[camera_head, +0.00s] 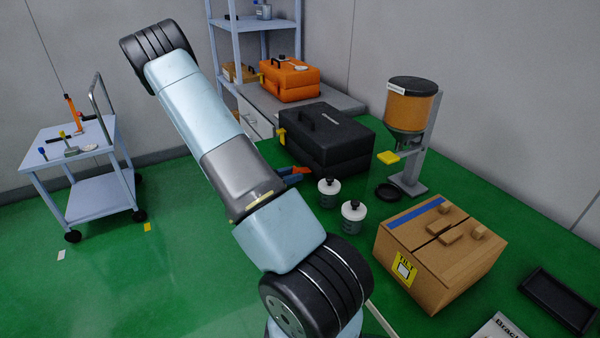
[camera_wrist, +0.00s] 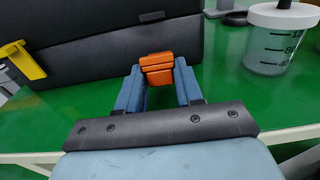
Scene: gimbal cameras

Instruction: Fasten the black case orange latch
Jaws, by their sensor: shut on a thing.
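The black case (camera_head: 325,140) stands closed on the green table, and its front wall fills the upper part of the wrist view (camera_wrist: 100,60). The orange latch (camera_wrist: 157,68) is at the case's front, between the blue fingers of my gripper (camera_wrist: 158,78), which is shut on it. The case's lower edge is partly hidden by my gripper.
Two white-lidded jars (camera_head: 328,192) (camera_head: 352,216) stand close right of my gripper; one shows in the wrist view (camera_wrist: 278,40). A cardboard box (camera_head: 440,255), a dispenser (camera_head: 410,110) and an orange case (camera_head: 290,80) stand nearby. A cart (camera_head: 80,150) stands left.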

